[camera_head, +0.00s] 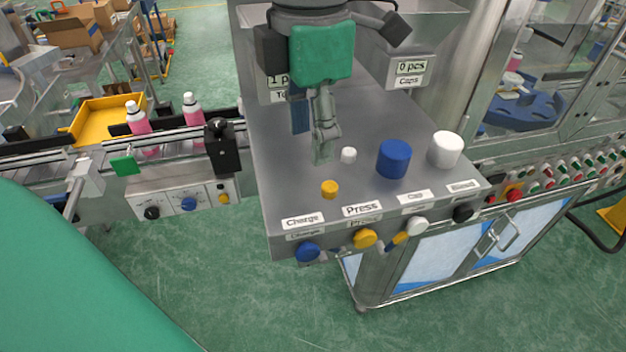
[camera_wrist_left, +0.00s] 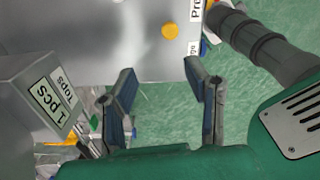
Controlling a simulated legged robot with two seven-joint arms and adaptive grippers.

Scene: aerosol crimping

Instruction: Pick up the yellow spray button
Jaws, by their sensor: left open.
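The small round yellow spray button (camera_head: 330,188) sits on the grey machine top, behind the Press label. It also shows in the left wrist view (camera_wrist_left: 170,31), beyond and roughly between the fingertips. My left gripper (camera_head: 311,146) comes down from the top of the head view, behind the button. Its two fingers are spread and empty in the left wrist view (camera_wrist_left: 160,66), apart from the button. My right gripper is not in view.
A small white piece (camera_head: 348,155), a blue cylinder (camera_head: 394,158) and a white cylinder (camera_head: 446,149) stand right of the button. Coloured knobs (camera_head: 364,239) line the machine's front. Pink bottles (camera_head: 193,111) stand on the conveyor at left. A label box (camera_wrist_left: 40,95) is close to the left finger.

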